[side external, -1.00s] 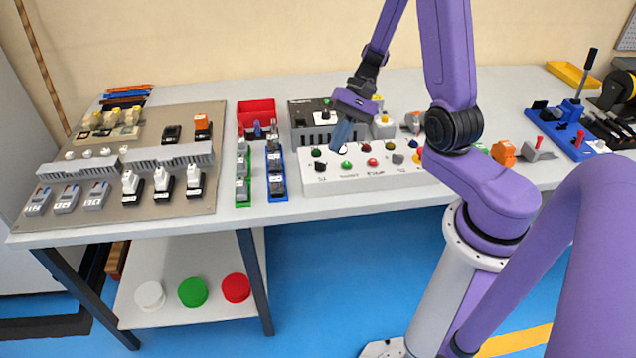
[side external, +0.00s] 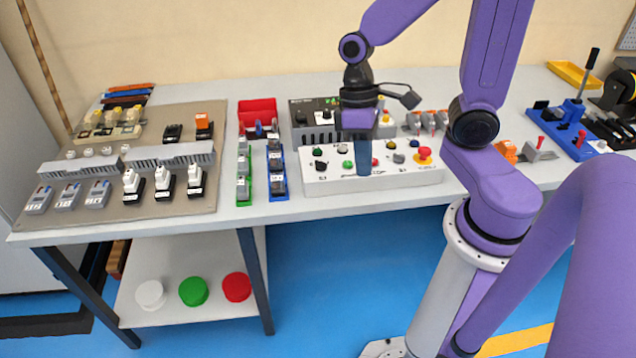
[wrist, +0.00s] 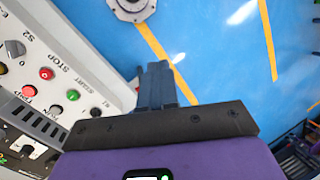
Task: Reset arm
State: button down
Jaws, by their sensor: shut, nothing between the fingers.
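My gripper (side external: 362,172) is shut and empty. In the side external view its fingers point down in front of the white control box (side external: 418,178), hiding part of its face. I cannot tell the exact gap between fingers and box. In the wrist view the closed fingers (wrist: 158,85) show over the blue floor, with the control box (wrist: 85,55) at the left, its red, green and black buttons and its STOP and START labels in sight.
A red bin (side external: 257,112) and green and blue racks of small parts stand left of the control box. A panel (side external: 75,209) with breakers lies at the far left. A blue lever tool (side external: 572,108) stands at the right.

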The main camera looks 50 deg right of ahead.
jog(key=s+a+r+n+t+h, duration=0.1)
jog(key=s+r+n+t, duration=0.2)
jog(key=s+n, duration=0.5)
jog(key=shift+s+a+r, duration=0.15)
